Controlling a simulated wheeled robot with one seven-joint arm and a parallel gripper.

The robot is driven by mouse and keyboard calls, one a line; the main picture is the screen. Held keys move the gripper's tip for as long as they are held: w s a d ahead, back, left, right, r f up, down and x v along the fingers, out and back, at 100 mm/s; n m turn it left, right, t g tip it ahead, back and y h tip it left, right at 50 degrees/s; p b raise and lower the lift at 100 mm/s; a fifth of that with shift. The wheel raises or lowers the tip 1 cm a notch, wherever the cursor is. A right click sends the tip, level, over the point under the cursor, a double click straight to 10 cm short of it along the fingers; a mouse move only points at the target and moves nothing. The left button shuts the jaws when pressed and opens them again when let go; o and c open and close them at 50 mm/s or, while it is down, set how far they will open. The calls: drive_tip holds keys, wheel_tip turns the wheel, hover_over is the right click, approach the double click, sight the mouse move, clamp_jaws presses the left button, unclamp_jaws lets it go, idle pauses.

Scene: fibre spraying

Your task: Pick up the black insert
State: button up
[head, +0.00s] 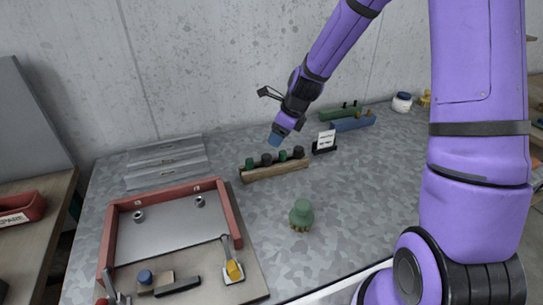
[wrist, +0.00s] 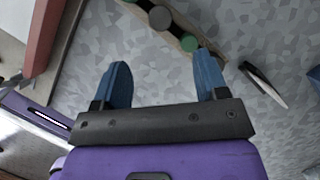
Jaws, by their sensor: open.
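A wooden rack (head: 275,171) on the grey speckled table holds a row of short round pieces, green and black in turn. One black insert (head: 266,160) stands second from the left, and another black one (head: 298,153) is at the right end. In the wrist view a dark round top (wrist: 159,18) shows between green tops at the upper edge. My gripper (head: 276,138) hangs above the rack in the head view. Its blue fingers (wrist: 162,75) are apart with nothing between them but bare table below.
A red-edged tray (head: 107,240) with small parts lies at front left. A green knobbed piece (head: 301,215) stands on open table in front of the rack. A white card (head: 326,140) on a black stand is right of the rack; green (head: 340,113) and blue (head: 353,123) racks stand behind.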

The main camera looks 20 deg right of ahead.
sight(267, 156)
drive_tip(key=shift+m, duration=0.3)
drive_tip(key=x, duration=0.6)
drive_tip(key=shift+w+d, duration=0.2)
drive_tip(key=shift+a+x, duration=0.15)
drive_tip(key=shift+x, duration=1.25)
drive_tip(key=shift+a+x, duration=0.15)
drive_tip(key=shift+x, duration=1.25)
drive_tip(key=shift+s+r, duration=0.1)
drive_tip(key=c, duration=1)
